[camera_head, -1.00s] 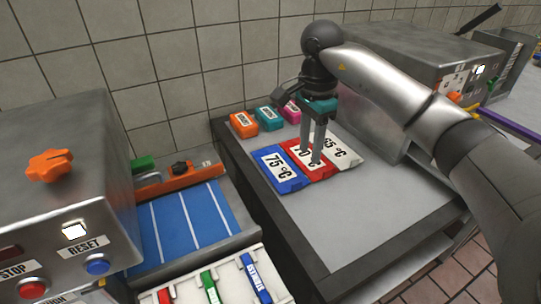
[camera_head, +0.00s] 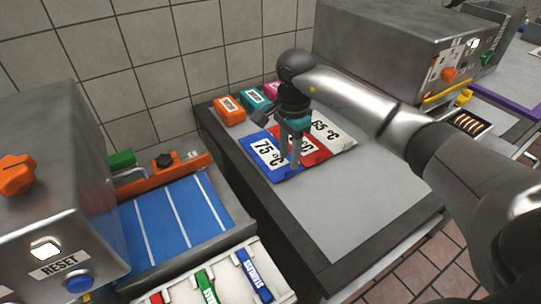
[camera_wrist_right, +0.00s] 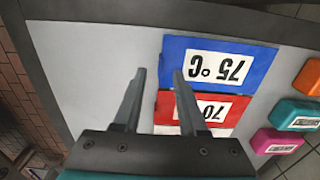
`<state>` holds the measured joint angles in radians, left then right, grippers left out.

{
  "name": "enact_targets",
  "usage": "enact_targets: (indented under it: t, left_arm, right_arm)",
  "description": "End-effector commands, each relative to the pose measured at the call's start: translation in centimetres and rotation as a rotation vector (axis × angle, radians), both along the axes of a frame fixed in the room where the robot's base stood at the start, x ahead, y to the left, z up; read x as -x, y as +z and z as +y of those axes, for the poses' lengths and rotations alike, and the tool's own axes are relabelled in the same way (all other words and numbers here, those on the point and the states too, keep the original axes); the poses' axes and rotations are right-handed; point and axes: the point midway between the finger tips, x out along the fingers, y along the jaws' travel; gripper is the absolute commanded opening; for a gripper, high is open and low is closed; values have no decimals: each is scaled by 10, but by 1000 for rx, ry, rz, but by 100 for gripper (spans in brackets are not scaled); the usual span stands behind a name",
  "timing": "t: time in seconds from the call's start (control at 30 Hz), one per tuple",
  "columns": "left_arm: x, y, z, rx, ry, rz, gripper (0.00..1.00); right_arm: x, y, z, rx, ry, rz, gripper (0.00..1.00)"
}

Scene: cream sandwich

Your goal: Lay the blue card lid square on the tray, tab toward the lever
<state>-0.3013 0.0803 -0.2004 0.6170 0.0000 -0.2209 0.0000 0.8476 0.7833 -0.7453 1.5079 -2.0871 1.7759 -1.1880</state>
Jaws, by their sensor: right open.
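The blue card (camera_head: 268,153) marked 75 °C lies flat at the near left of a row of cards on the grey table. It also shows in the right wrist view (camera_wrist_right: 220,65). My right gripper (camera_head: 294,161) points down over the row, at the border of the blue card and the red card. In the right wrist view its fingers (camera_wrist_right: 159,73) are apart and empty, with one tip close to the blue card's edge; I cannot tell if it touches. A small dark tray (camera_head: 467,123) with brown contents sits by the right machine's yellow lever (camera_head: 447,93). My left gripper is out of view.
A red card (camera_head: 318,152) and a white 65 °C card (camera_head: 337,134) adjoin the blue one. Orange, teal and pink blocks stand behind. The table (camera_head: 375,205) is clear in front. A striped blue belt (camera_head: 180,222) and a steel machine (camera_head: 50,190) stand left.

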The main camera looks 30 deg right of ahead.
Motion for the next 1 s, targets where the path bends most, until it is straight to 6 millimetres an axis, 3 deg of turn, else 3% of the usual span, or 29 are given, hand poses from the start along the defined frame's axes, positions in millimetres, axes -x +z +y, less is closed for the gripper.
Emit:
enact_targets:
  t: [0.3, 0.63, 1.0]
  left_arm:
    - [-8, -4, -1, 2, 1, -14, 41]
    - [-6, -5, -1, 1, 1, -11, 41]
    - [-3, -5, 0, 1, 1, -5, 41]
  right_arm:
    - [1, -45, 0, -2, 1, 2, 41]
    - [1, -51, -1, 0, 1, 1, 40]
    - [1, -50, -1, 0, 1, 1, 0]
